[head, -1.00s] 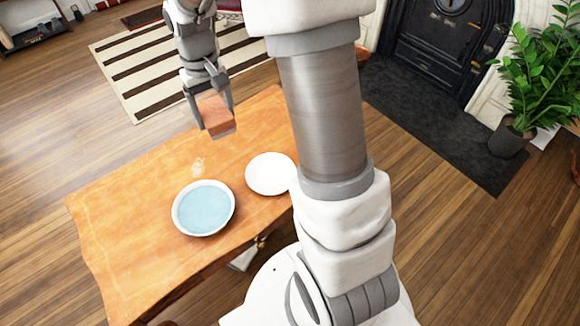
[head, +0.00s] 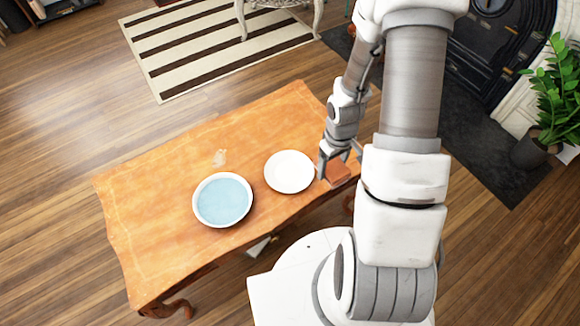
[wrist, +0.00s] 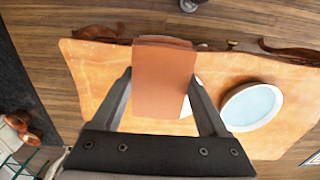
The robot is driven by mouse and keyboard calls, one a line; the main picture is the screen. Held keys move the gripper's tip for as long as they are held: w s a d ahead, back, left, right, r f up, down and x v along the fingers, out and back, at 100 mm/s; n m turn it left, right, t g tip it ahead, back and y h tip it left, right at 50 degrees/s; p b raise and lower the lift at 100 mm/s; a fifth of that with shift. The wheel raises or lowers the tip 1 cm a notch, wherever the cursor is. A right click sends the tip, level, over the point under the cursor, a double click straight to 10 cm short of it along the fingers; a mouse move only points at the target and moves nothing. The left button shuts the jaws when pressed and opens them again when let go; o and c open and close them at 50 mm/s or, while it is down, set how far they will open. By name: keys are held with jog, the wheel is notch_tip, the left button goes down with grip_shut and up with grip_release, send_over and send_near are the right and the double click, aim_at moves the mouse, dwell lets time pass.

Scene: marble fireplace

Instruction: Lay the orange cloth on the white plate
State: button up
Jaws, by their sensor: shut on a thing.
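My gripper (head: 340,163) is shut on the folded orange cloth (head: 337,174), just right of the white plate in the head view. In the wrist view, the cloth (wrist: 163,80) spans between the two fingers of my gripper (wrist: 161,88). The white plate (head: 289,171) lies empty on the wooden table in the head view. In the wrist view, only a small part of the plate (wrist: 187,106) shows beside the right finger; the cloth and finger hide the rest. The cloth appears held above the table near its edge, not over the plate's middle.
A bowl with light blue inside (head: 222,200) stands on the wooden table (head: 160,210), left of the plate. The table's left side is clear. A potted plant (head: 553,100) stands far right on the floor.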

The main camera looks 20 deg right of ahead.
jog(key=w+a+f+b, duration=0.1)
jog(key=w+a+f, duration=0.2)
jog(key=w+a, duration=0.1)
jog(key=w+a+f+b, duration=0.2)
jog(key=w+a+f, duration=0.1)
jog(key=a+f, duration=0.1)
jog(key=shift+w+f, duration=0.1)
jog(key=shift+w, duration=0.3)
jog(key=shift+w+f+b, duration=0.1)
jog(key=shift+f+b, duration=0.8)
jog(key=shift+f, duration=1.1)
jog(key=shift+f+b, duration=0.5)
jog(key=shift+f, duration=0.1)
